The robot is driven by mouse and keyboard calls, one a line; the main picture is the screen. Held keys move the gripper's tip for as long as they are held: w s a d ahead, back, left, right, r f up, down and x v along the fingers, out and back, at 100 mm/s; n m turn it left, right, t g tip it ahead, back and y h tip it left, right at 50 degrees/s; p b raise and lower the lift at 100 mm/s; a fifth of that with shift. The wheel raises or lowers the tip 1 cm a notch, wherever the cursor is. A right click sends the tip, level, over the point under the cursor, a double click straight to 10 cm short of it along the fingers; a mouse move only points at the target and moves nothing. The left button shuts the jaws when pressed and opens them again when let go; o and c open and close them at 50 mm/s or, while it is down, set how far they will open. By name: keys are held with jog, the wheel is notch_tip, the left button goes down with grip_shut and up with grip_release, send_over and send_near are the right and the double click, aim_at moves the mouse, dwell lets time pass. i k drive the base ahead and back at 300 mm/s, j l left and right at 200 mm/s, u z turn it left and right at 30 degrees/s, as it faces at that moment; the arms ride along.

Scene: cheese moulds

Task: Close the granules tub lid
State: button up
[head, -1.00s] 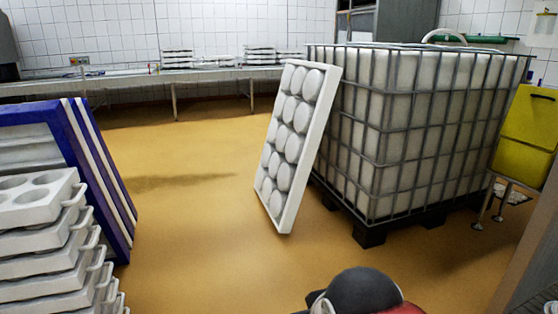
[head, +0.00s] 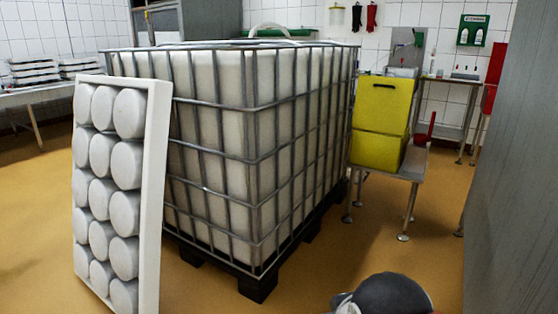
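A yellow tub (head: 378,151) stands on a small metal table at the right of the white caged tank. It is the only tub-like thing in view, but I see no label that names it as the granules tub. A yellow panel (head: 382,104) with a dark slot near its top rises above the tub's front. It looks like a raised lid, but I cannot tell for sure. The inside of the tub is hidden. A dark rounded part of my own arm shows at the bottom edge. My gripper's fingers are not in view, well away from the tub.
A large caged tank (head: 235,140) on a dark pallet fills the middle. A white mould panel (head: 153,190) leans at its left. The metal table (head: 407,165) also bears a red-handled tool (head: 425,134). A grey wall (head: 515,170) stands at right. Yellow floor lies open between tank and wall.

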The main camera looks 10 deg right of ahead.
aim_at(382, 103)
jog(key=i+l+z, duration=0.15)
jog(key=i+z, duration=0.75)
jog(key=i+l, duration=0.1)
jog(key=i, duration=0.5)
